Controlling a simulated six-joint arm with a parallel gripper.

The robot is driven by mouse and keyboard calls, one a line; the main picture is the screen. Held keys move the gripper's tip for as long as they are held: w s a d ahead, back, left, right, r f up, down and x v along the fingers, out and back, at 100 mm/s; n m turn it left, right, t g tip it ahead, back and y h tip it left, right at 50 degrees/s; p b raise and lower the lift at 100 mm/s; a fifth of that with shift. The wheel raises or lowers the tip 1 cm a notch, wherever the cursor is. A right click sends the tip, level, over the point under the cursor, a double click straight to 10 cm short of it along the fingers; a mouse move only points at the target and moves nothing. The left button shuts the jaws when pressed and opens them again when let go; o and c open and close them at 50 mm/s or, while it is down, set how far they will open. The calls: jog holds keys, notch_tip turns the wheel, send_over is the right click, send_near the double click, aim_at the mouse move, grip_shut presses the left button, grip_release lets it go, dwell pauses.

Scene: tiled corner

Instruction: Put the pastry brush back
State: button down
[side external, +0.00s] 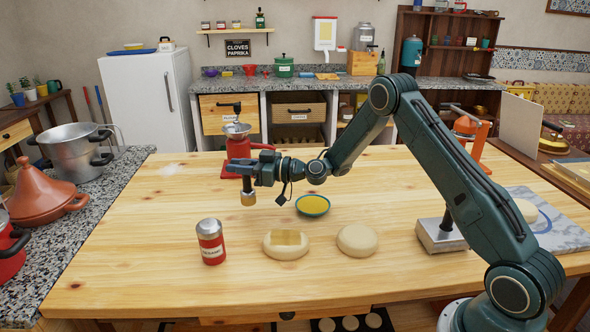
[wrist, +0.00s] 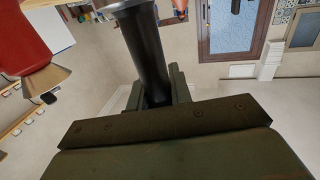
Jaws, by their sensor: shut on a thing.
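My gripper (side external: 246,171) is in the air over the left-middle of the wooden table, in front of the red grinder in the side view. It is shut on the pastry brush (side external: 248,197), whose pale bristle end hangs down below the jaws, clear of the table. In the wrist view, a dark handle (wrist: 146,52) stands between the jaws (wrist: 160,92). A teal bowl (side external: 313,205) with yellow liquid is to the right of the brush. A pale dough round (side external: 286,250) with a yellow patch on top lies in front of it.
A plain dough round (side external: 357,240) and a red shaker (side external: 211,242) stand near the front. The red grinder (side external: 236,152) is close behind the gripper; it also shows in the wrist view (wrist: 24,45). A metal block (side external: 440,236) with a dark upright handle is at right.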

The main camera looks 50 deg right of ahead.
aim_at(242, 191)
jog(key=shift+f, duration=0.1)
jog(key=shift+f, duration=1.8)
jog(key=shift+f, duration=0.1)
jog(key=c, duration=1.3)
grip_release()
jog(key=shift+o, duration=0.2)
jog(key=v, duration=0.7)
jog(key=shift+s, duration=0.25)
jog(key=shift+d, duration=0.1)
